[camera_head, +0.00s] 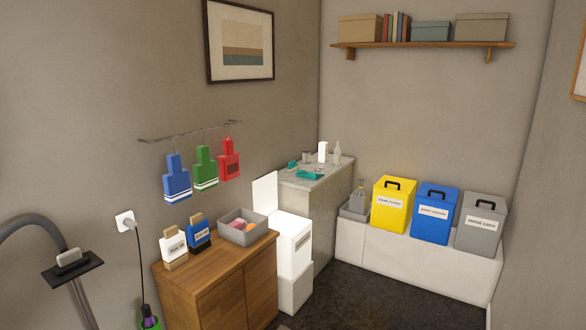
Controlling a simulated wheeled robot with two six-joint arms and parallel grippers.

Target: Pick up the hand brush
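I cannot pick out a hand brush for certain. A small teal item (309,174) lies on the grey counter (330,179) at the middle, with a smaller teal and tan item (292,165) beside it; both are too small to tell. A white labelled item (173,245) and a blue labelled item (198,234), each with a tan top, stand upright on the wooden cabinet (190,279). Blue (176,180), green (205,168) and red (229,160) flat, handled items hang from a wall rail. Neither of my grippers is in view.
A grey bin (243,236) with colourful contents sits on the cabinet. An open white box (293,243) stands between cabinet and counter. Yellow (394,205), blue (435,213) and grey (480,222) boxes stand on a low white ledge. The dark floor (385,301) before them is clear.

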